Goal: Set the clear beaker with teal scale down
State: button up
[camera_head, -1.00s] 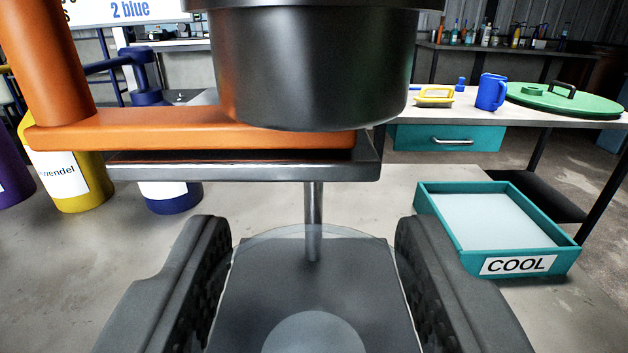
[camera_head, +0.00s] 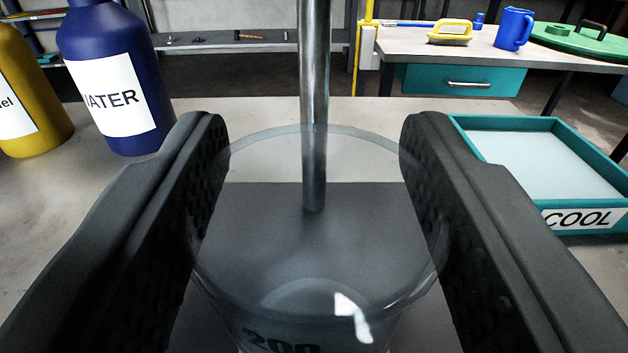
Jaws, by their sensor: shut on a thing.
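The clear beaker (camera_head: 320,295) is between the fingers of my gripper (camera_head: 314,150), at the lower middle of the view. Its round rim shows, and part of a teal "200" mark shows on its wall near the bottom edge. Both dark ribbed fingers press on its sides, so my gripper is shut on it. A dark grey flat plate (camera_head: 250,215) shows through and behind the beaker. A metal rod (camera_head: 314,90) comes down from above behind the beaker's rim. The beaker's base is out of view, so I cannot tell whether it touches anything.
A teal tray labelled COOL (camera_head: 600,195) stands at the right. A blue WATER bottle (camera_head: 110,75) and a yellow bottle (camera_head: 30,100) stand at the left. Behind, a table (camera_head: 410,45) holds a brush (camera_head: 450,32), a blue mug (camera_head: 513,28) and a green lid (camera_head: 590,42).

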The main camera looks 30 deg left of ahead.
jog(key=shift+f, duration=0.1)
jog(key=o, duration=1.4)
jog(key=v, duration=1.2)
jog(key=shift+s, duration=0.1)
